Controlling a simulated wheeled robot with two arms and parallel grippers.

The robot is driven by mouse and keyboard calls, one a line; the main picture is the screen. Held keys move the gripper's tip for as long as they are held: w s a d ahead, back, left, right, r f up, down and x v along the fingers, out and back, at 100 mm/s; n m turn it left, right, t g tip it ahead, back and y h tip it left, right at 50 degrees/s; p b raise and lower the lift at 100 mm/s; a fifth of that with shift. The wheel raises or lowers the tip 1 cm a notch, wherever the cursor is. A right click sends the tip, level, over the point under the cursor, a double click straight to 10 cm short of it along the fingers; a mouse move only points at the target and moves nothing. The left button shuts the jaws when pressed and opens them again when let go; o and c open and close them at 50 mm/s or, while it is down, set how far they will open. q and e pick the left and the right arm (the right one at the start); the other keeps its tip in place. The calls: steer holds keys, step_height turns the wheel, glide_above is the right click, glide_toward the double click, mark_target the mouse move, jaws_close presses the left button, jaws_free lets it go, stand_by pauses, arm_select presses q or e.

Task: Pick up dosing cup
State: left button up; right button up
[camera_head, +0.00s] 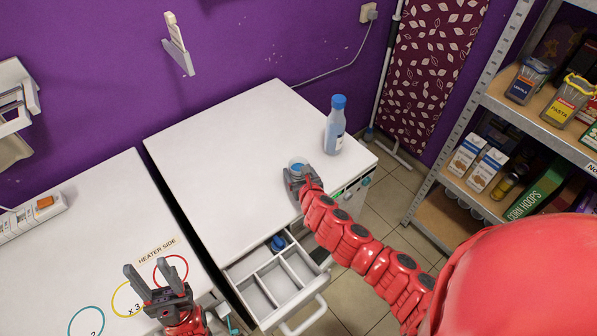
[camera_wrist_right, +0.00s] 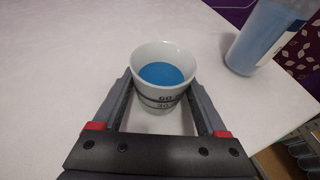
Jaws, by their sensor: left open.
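The dosing cup (camera_wrist_right: 160,78) is small and white, has dark measuring marks and holds blue liquid. It stands upright at the white cabinet top's near right part and also shows in the head view (camera_head: 297,163). My right gripper (camera_wrist_right: 161,92) has one finger on each side of the cup, close to its wall. I cannot tell whether the fingers press on it. My left gripper (camera_head: 156,284) is open and empty over the left table, near the coloured rings, far from the cup.
A blue-capped bottle (camera_head: 335,126) stands just beyond the cup. Below, an open drawer (camera_head: 268,283) with compartments holds a blue item. A power strip (camera_head: 32,215) lies on the left table. A stocked shelf (camera_head: 490,207) stands at right. The cabinet top's left part is clear.

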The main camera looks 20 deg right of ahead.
mark_target(297, 160)
steer(key=c, duration=1.1)
steer(key=shift+r, duration=0.1)
jaws_close()
steer(key=shift+r, duration=0.15)
steer(key=shift+r+b, duration=0.3)
steer(key=shift+r, duration=1.25)
steer(key=s+d+r+p, duration=0.1)
steer(key=s+d, duration=0.3)
steer(key=s, duration=1.1)
steer(key=shift+d+r+p, duration=0.2)
steer(key=shift+d+p, duration=0.15)
steer(key=shift+p, duration=0.55)
